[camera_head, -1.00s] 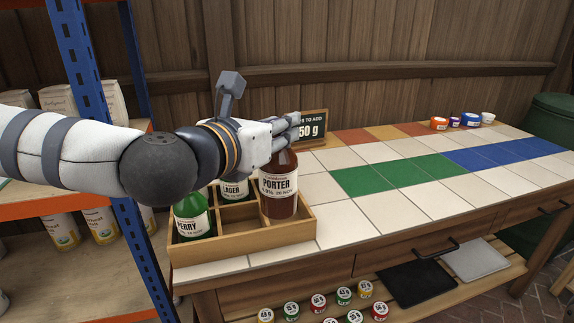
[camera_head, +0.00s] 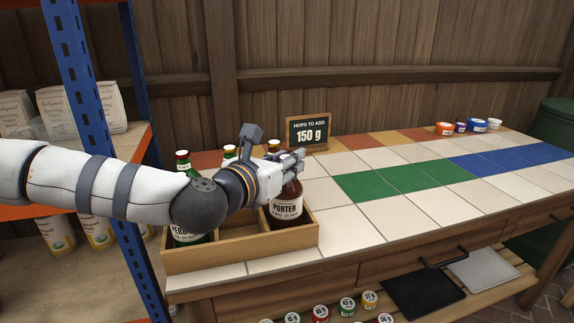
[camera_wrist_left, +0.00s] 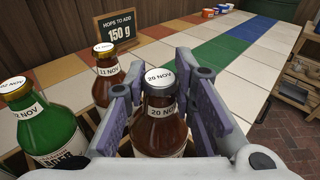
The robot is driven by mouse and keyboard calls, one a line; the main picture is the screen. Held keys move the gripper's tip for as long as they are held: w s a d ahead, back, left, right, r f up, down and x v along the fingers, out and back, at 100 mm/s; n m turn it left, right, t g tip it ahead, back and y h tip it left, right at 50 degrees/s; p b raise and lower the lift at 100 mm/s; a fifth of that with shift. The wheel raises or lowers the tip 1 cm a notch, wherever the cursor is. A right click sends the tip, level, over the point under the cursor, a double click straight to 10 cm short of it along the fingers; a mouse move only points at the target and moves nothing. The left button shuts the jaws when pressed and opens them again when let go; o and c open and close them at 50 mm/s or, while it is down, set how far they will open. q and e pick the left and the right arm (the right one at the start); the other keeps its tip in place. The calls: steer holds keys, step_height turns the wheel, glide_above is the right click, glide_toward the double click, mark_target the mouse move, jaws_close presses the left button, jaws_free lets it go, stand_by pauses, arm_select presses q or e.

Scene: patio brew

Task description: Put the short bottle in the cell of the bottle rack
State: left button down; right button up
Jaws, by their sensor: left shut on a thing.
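The brown PORTER bottle (camera_head: 288,210) stands upright with its lower part down in the front right cell of the wooden bottle rack (camera_head: 240,257). The rack's front wall hides its base, so I cannot tell if it rests on the floor. My left gripper (camera_head: 296,160) is shut on its upper part from the left. In the left wrist view the jaws flank this bottle's neck (camera_wrist_left: 160,100), dated 20 NOV.
A green PERRY bottle (camera_head: 190,236) stands in the rack's left front cell. A second green bottle (camera_head: 230,152) and another brown bottle (camera_head: 274,145) stand behind. A hops sign (camera_head: 309,132) is at the back.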

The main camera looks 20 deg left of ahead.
arm_select(q)
steer(key=shift+f, duration=0.15)
steer(key=shift+f, duration=0.15)
steer(key=c, duration=1.3)
jaws_free()
steer(key=shift+s+f, duration=0.1)
steer(key=shift+c, duration=0.2)
